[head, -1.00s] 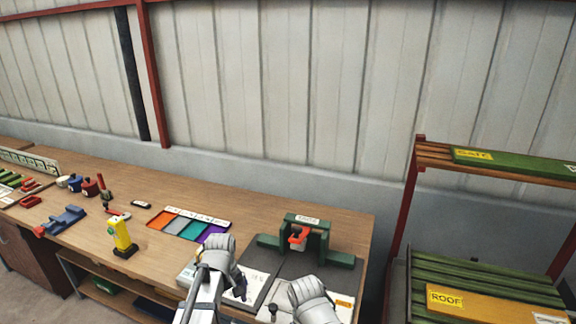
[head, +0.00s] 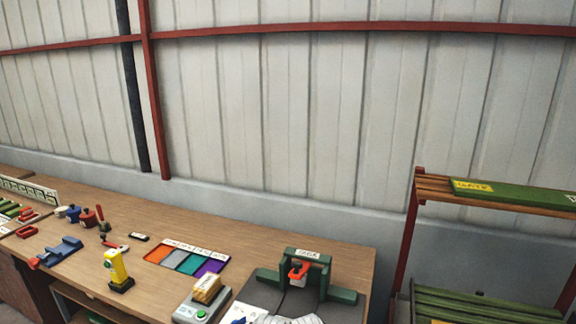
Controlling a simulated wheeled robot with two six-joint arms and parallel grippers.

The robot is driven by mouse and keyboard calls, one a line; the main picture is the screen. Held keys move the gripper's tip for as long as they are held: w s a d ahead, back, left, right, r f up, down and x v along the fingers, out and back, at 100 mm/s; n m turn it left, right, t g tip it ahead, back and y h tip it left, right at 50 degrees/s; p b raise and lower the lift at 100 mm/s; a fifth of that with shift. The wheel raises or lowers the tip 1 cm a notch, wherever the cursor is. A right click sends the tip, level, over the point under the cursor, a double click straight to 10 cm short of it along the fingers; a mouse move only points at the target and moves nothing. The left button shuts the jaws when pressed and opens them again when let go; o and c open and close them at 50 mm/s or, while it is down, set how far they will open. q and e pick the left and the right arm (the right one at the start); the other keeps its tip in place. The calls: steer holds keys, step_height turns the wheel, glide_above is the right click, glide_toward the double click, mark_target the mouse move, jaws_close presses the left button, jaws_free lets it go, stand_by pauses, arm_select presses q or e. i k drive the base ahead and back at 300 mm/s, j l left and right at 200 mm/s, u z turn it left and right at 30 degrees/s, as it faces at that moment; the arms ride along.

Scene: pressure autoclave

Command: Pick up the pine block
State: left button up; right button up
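A tan wooden block (head: 207,289), which looks like the pine block, rests tilted on top of a small pale device (head: 196,312) with a green button, near the front of the bench. A white and grey rounded part of my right gripper (head: 288,319) shows at the bottom edge, right of the block and apart from it. Its fingers are cut off, so I cannot tell whether it is open. My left gripper is out of view.
A green fixture (head: 308,275) with an orange clamp stands right of the block. A four-colour tray (head: 187,258) lies behind it, and a yellow device (head: 117,268) stands to the left. A rack (head: 405,230) with green slats is at right.

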mark_target(208, 286)
steer(key=i+j, duration=0.7)
steer(key=i, duration=0.2)
